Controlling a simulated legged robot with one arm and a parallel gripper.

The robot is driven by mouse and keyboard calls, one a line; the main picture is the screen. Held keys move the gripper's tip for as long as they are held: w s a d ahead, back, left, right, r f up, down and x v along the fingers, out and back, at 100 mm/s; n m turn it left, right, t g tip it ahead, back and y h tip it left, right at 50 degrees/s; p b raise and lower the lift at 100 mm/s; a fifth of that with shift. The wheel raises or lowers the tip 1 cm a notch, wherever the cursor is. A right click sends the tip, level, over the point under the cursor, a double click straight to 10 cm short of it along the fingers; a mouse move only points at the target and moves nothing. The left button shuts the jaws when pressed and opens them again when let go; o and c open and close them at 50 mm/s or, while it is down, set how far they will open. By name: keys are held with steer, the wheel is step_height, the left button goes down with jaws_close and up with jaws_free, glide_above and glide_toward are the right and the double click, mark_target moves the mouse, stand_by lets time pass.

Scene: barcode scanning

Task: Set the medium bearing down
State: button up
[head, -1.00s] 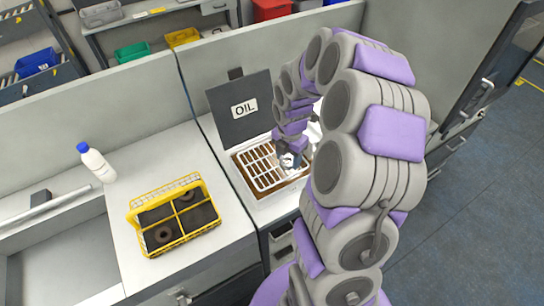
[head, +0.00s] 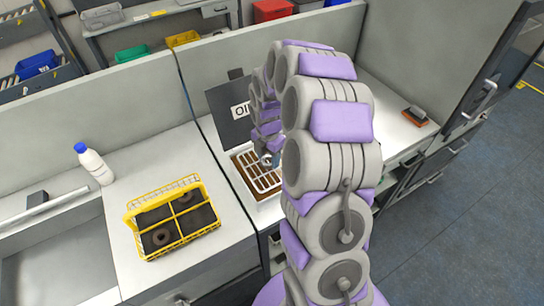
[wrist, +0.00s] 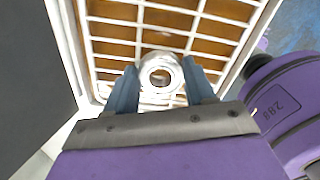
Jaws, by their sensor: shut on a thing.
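My gripper (wrist: 161,88) is shut on a shiny silver ring-shaped bearing (wrist: 160,58), held between its two blue-grey fingers. In the wrist view the bearing shows in front of the white grate (wrist: 112,29) of the oil bath; I cannot tell whether it touches the grate. In the head view my gripper (head: 269,159) is over the oil bath's white grate (head: 250,173), with the brown oil below. Part of the bath is hidden behind my arm. A yellow wire basket (head: 130,216) stands on the left counter with two dark ring-shaped bearings in its compartments.
The open lid marked OIL (head: 228,118) stands up behind the bath. A white bottle with a blue cap (head: 95,164) stands left of the basket. An orange and dark object (head: 415,117) lies on the right counter. The left counter (head: 135,280) is clear in front of the basket.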

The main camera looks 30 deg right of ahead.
mark_target(269, 158)
steer(key=shift+d+f, duration=0.1)
steer(key=shift+f, duration=0.05)
steer(key=o, duration=1.1)
steer(key=shift+o, duration=0.2)
step_height(269, 158, up, 12)
steer(key=p, duration=0.2)
steer(key=s+a+r+m, duration=0.4)
steer(key=s+a, duration=0.1)
steer(key=s+a+r+m, duration=0.1)
steer(key=s+a+m, duration=0.2)
steer(key=s+m, duration=0.3)
steer(key=s+a+r+m+g, duration=0.1)
steer(key=s+a+m, duration=0.2)
steer(key=s, duration=0.9)
steer(key=s+a+r+m, duration=0.1)
steer(key=s+a+m, duration=0.2)
steer(key=s+m, duration=0.6)
steer(key=shift+s+r+g, duration=0.2)
steer(key=shift+r+g, duration=0.15)
steer(key=shift+g, duration=0.05)
